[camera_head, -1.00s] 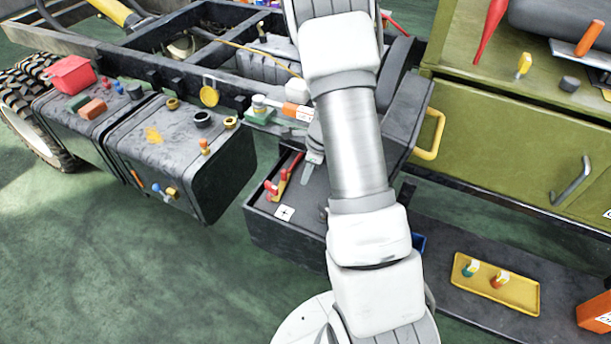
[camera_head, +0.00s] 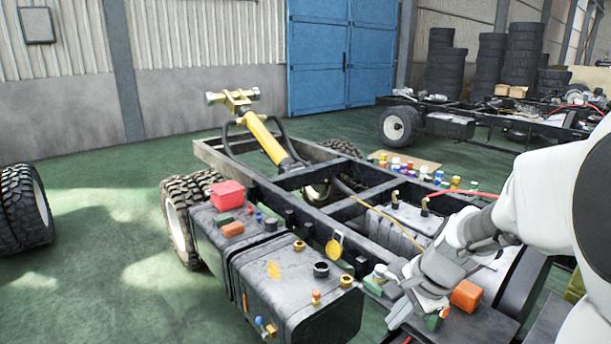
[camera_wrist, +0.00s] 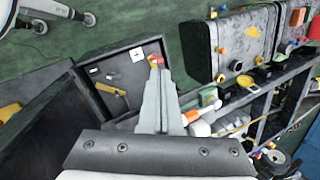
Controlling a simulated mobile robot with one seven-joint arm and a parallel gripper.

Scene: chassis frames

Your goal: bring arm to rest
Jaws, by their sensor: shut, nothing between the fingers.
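My gripper shows in the wrist view (camera_wrist: 160,105) with its two grey fingers pressed together and nothing between them. In the head view my gripper (camera_head: 405,308) points down and left at the lower right, beside the chassis frame (camera_head: 365,205). My white arm (camera_head: 540,195) comes in from the right edge. In the wrist view the fingers lie in front of an open dark box (camera_wrist: 110,110). A small red and yellow item (camera_wrist: 155,61) sits by the fingertips; whether they touch cannot be told.
Grey tanks (camera_head: 305,290) with small caps and blocks on top stand left of my gripper. A red bin (camera_head: 227,194) sits on the rear one. An orange block (camera_head: 466,295) is close beside my gripper. Green floor (camera_head: 90,290) at left is open.

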